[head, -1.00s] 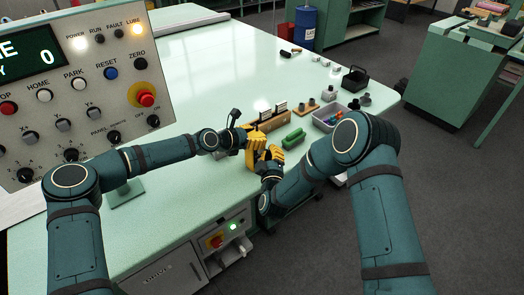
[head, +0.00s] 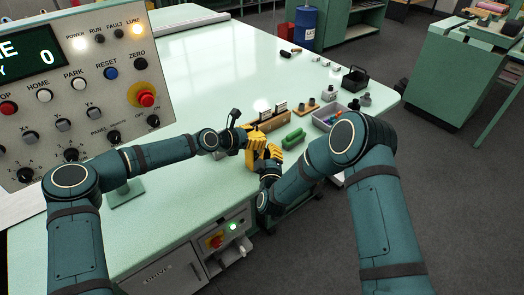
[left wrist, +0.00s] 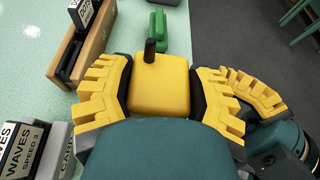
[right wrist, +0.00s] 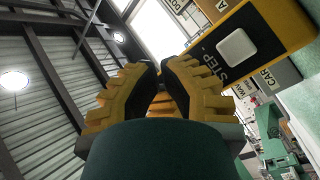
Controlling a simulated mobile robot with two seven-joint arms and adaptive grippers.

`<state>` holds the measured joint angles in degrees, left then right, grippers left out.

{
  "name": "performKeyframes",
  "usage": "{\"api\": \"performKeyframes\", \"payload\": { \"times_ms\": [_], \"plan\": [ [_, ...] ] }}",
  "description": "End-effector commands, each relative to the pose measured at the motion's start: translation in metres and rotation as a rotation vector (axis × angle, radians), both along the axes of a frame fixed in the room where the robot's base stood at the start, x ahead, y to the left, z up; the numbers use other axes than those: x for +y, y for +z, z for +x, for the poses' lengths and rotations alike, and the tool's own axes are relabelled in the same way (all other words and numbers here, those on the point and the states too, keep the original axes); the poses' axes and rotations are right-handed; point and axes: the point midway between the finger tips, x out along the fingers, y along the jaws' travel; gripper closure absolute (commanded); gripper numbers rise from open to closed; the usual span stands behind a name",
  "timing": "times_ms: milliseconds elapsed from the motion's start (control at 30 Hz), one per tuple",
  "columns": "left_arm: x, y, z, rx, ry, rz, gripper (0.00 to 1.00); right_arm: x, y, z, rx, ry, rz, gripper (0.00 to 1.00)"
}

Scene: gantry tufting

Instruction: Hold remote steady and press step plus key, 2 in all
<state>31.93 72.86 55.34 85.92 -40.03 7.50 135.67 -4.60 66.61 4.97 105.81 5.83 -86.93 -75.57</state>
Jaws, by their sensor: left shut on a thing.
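The yellow remote (left wrist: 158,92) with a short black stub is between the fingers of my left gripper (left wrist: 160,78), which is shut on it above the bench. In the right wrist view the remote (right wrist: 285,22) shows a white square key (right wrist: 236,47) beside the word STEP. My right gripper (right wrist: 164,76) has its fingertips together, close beside the remote near that label. I cannot tell whether they touch it. In the head view the left gripper (head: 254,143) and right gripper (head: 269,158) crowd together, hiding most of the remote.
A control panel (head: 80,95) with a display reading 0 stands at the left. A wooden card holder (head: 270,122), a green object (head: 293,138) and a grey bin (head: 322,124) lie beyond the grippers. The bench (head: 215,75) is clear toward the back.

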Motion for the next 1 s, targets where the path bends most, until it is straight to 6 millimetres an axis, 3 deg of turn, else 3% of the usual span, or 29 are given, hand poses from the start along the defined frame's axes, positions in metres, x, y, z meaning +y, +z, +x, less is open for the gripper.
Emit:
{"api": "performKeyframes", "payload": {
  "times_ms": [567,1000],
  "plan": [
    [-0.001,0.0,0.0,0.0,-0.001,0.0,0.88,0.001,0.0,0.002,-0.001,0.001,0.0,1.0],
    [-0.001,0.0,0.0,0.0,-0.001,0.0,0.88,-0.009,0.001,-0.013,-0.001,0.001,0.0,1.0]
  ]
}}
